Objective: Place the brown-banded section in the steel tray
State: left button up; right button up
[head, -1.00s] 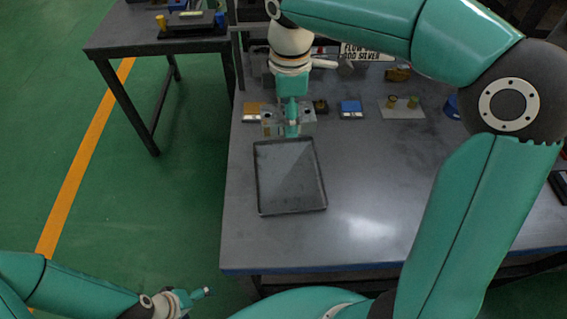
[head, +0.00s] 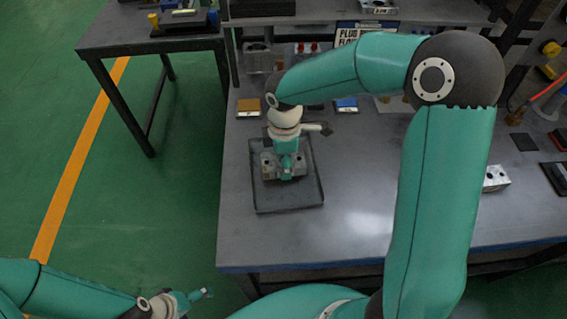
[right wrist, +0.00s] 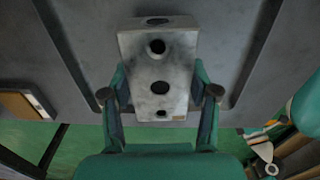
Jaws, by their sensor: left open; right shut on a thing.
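My right gripper (head: 286,174) is shut on a grey metal block with round holes (head: 268,169), gripping its sides. In the right wrist view the block (right wrist: 158,68) sits between the fingers, with a small brownish mark near its lower edge; a full brown band is not clear. The dark steel tray (head: 290,202) lies on the bench under the block, and its floor (right wrist: 85,50) shows beside it in the wrist view. The block is over or in the tray; I cannot tell if it touches the floor. My left gripper (head: 207,293) is open and empty, low at left.
A brown-and-white piece (head: 249,107) and a blue-and-white piece (head: 346,105) lie behind the tray. Another metal block (head: 496,178) is at the right. Bench surface right of the tray is clear. A side table (head: 120,42) stands at the back left.

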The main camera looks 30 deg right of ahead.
jog(key=shift+f, duration=0.7)
jog(key=shift+f, duration=0.2)
jog(key=o, duration=1.6)
jog(key=shift+r, duration=0.1)
notch_tip(320, 180, up, 12)
jog(key=shift+r, duration=0.1)
